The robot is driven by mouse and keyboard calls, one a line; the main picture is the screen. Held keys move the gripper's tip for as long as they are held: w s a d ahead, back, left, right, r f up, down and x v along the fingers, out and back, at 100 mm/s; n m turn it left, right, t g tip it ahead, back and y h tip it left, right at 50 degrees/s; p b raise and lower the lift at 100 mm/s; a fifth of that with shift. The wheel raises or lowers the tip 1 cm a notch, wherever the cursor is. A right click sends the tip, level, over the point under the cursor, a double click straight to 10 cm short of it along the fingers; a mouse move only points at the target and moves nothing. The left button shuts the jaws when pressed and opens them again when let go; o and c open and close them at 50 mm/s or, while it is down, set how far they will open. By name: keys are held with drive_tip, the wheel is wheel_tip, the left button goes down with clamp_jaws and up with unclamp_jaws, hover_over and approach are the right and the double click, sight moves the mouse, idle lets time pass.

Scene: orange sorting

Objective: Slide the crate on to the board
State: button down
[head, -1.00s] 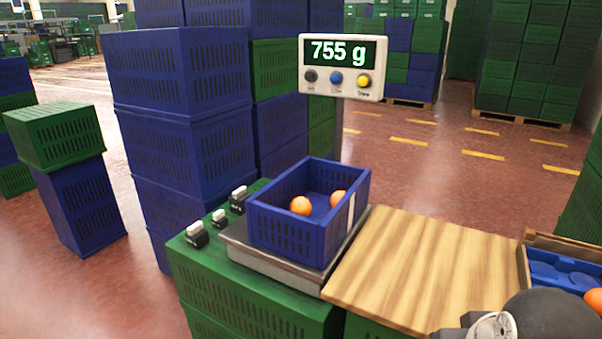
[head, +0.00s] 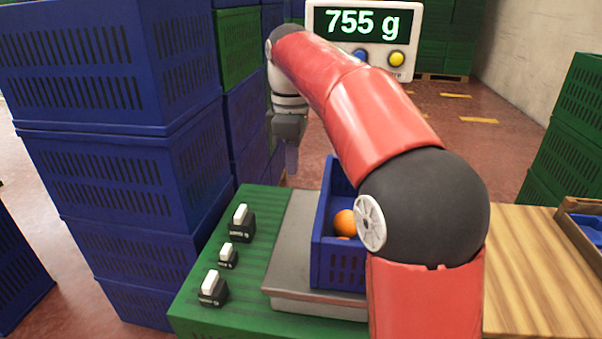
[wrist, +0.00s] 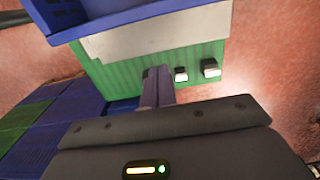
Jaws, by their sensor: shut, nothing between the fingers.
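The blue crate (head: 337,262) stands on the grey scale plate (head: 288,278), with bare plate showing to its left. An orange (head: 345,222) lies in it, with part of another below; my arm hides its right side. The wooden board (head: 530,250) lies right of the scale, partly behind my arm. My gripper (head: 291,160) is shut and empty, pointing down beyond the crate's far left side, apart from it. In the wrist view, my shut fingers (wrist: 157,88) are over the green support, and the crate's edge (wrist: 110,18) shows at the top.
The display (head: 365,35) reads 755 g. A tall blue crate stack (head: 120,180) rises at left. A tray (head: 585,230) sits at the board's right.

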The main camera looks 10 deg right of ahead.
wheel_tip(320, 180, down, 9)
drive_tip(key=shift+s+b, duration=0.1)
drive_tip(key=shift+b, duration=1)
drive_tip(key=d, duration=0.2)
drive_tip(key=shift+s+d+r, duration=0.1)
drive_tip(key=shift+s+d, duration=0.2)
drive_tip(key=shift+s, duration=0.1)
drive_tip(key=shift+s+d, duration=0.2)
drive_tip(key=shift+d, duration=0.45)
drive_tip(key=shift+d, duration=0.1)
drive_tip(key=s+d+p, duration=0.1)
drive_tip(key=s+d, duration=0.1)
drive_tip(key=d, duration=0.6)
drive_tip(key=s+d+p, duration=0.1)
drive_tip(key=s+d, duration=0.2)
drive_tip(key=d, duration=0.5)
drive_tip(key=s+d+p, duration=0.2)
drive_tip(key=s+d, duration=0.1)
drive_tip(key=d, duration=0.5)
drive_tip(key=shift+d, duration=0.2)
drive_tip(key=shift+w+a, duration=0.1)
drive_tip(key=shift+a, duration=0.05)
